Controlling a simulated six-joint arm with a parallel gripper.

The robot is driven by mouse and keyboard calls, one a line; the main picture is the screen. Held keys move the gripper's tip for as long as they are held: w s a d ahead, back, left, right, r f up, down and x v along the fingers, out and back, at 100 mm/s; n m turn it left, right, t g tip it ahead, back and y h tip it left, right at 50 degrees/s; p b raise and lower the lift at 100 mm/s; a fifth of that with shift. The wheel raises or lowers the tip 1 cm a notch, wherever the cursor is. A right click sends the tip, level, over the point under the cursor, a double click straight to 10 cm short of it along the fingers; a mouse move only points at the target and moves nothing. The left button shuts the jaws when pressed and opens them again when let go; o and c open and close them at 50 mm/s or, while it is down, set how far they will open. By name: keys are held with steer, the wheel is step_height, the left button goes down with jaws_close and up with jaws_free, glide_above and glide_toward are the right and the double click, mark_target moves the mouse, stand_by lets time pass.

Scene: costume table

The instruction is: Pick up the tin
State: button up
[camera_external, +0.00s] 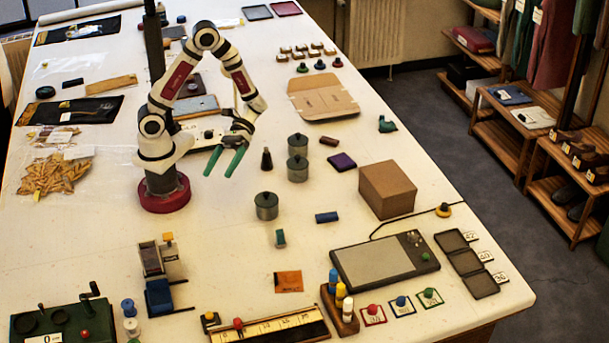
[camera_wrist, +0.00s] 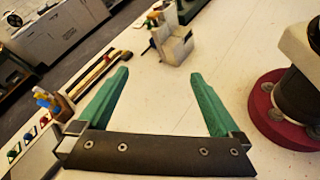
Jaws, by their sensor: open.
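I cannot tell which one the task means. My gripper (camera_external: 220,172) has green fingers spread apart with nothing between them. It hangs above the table, left of the tins and apart from them. In the wrist view my gripper (camera_wrist: 160,76) is also open and empty, and no tin is visible there.
A dark cone-shaped object (camera_external: 266,159) stands between my gripper and the back tins. A purple block (camera_external: 342,162), a blue block (camera_external: 327,217), a green block (camera_external: 280,238) and a cardboard box (camera_external: 387,189) are around the tins. The white table is clear left of the front tin.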

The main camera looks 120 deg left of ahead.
steer(key=w+a+f+n+t, duration=0.6)
steer(key=a+f+n+t, duration=0.2)
steer(key=a+n+t, duration=0.4)
steer(key=n, duration=0.1)
glide_toward(269, 209)
steer(key=shift+w+d+f+y, duration=0.15)
steer(key=shift+w+d+y, duration=0.25)
steer(key=shift+w+d, duration=0.5)
steer(key=x, duration=0.7)
steer(key=shift+d, duration=0.15)
jaws_close()
